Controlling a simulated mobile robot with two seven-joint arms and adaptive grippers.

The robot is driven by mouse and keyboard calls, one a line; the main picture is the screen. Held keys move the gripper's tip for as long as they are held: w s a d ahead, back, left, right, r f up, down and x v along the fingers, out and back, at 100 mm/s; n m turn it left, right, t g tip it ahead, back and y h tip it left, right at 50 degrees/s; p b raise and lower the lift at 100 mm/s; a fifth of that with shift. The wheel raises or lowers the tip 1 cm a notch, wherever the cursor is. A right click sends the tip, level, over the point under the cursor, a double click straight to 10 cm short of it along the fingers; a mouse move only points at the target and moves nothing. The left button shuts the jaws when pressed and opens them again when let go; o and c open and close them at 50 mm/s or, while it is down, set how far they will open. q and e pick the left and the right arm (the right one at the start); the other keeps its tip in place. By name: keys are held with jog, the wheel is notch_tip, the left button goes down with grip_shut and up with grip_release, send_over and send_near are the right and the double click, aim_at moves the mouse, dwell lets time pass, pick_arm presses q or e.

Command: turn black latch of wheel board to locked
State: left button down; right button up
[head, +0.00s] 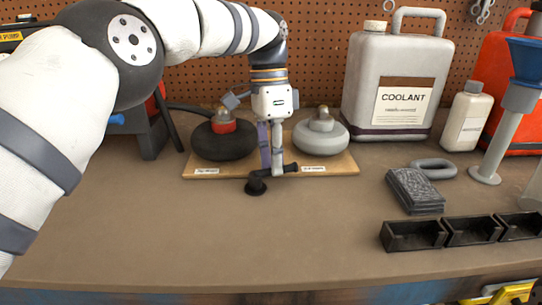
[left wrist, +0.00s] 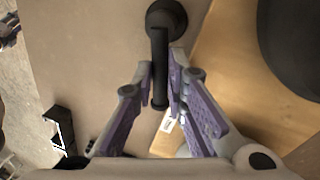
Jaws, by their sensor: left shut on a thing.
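The black latch (head: 256,185) stands on the bench at the front edge of the wooden board (head: 345,166). Its round base is left of my left gripper (head: 278,170), and its handle points right and slightly back in the head view. The gripper reaches down from above, shut on the handle. In the left wrist view the latch base (left wrist: 166,17) is at the top, and the handle runs down between the fingers (left wrist: 160,82). The board carries a black wheel with a red hub (head: 224,144) and a grey wheel (head: 320,138). My right gripper is not in view.
A coolant can (head: 397,80), a white bottle (head: 466,118) and a blue funnel (head: 528,62) stand at the back right. A dark grey block (head: 414,191) and black bins (head: 412,236) lie in front of them. The front left of the bench is clear.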

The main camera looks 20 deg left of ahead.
pick_arm(q)
jog(key=shift+s+d+m, duration=0.2)
jog(key=shift+s+m, duration=0.05)
jog(key=shift+m, duration=0.5)
jog(key=shift+s+d+m, duration=0.15)
jog(key=shift+s+m, duration=0.05)
jog(key=shift+m, duration=0.55)
jog(key=c, duration=1.9)
grip_release()
